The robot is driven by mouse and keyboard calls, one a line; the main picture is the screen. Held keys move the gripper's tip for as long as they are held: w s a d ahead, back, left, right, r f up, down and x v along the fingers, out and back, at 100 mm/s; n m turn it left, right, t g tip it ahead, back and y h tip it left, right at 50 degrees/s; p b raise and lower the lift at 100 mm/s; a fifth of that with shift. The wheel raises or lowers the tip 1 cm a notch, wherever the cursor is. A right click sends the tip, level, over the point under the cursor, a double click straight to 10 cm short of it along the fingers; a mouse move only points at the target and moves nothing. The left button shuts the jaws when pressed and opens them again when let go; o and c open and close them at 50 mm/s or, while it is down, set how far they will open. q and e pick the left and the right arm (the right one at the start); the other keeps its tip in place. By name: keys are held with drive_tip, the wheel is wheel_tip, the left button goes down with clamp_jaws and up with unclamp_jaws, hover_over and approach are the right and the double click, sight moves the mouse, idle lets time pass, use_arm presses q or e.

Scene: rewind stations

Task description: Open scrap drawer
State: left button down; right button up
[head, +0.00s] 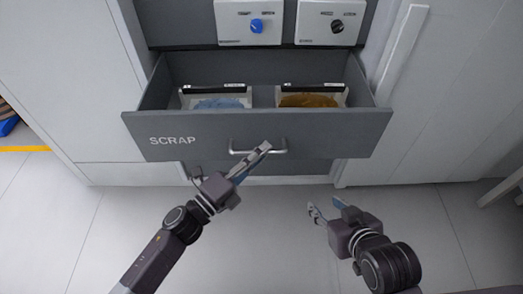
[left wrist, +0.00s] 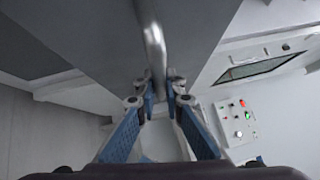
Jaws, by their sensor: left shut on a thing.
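The grey scrap drawer (head: 200,138), marked SCRAP, stands pulled out of its cabinet in the head view. Its inside shows from above. My left gripper (head: 264,148) is at the metal bar handle (head: 280,151) on the drawer front and is shut on it. In the left wrist view the handle (left wrist: 154,45) runs down between the fingers of my left gripper (left wrist: 160,88). My right gripper (head: 325,206) is open and empty, below and to the right of the handle, apart from the drawer.
Two white bins lie in the drawer, one with blue scrap (head: 218,103), one with brown scrap (head: 308,100). Above are two panels with a blue knob (head: 257,25) and a black knob (head: 337,26). White cabinets flank the drawer. The tiled floor in front looks clear.

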use_arm(q)
drive_tip(key=shift+f, duration=0.1)
drive_tip(key=c, duration=2)
unclamp_jaws()
drive_tip(key=shift+c, duration=0.2)
drive_tip(key=v, duration=1.2)
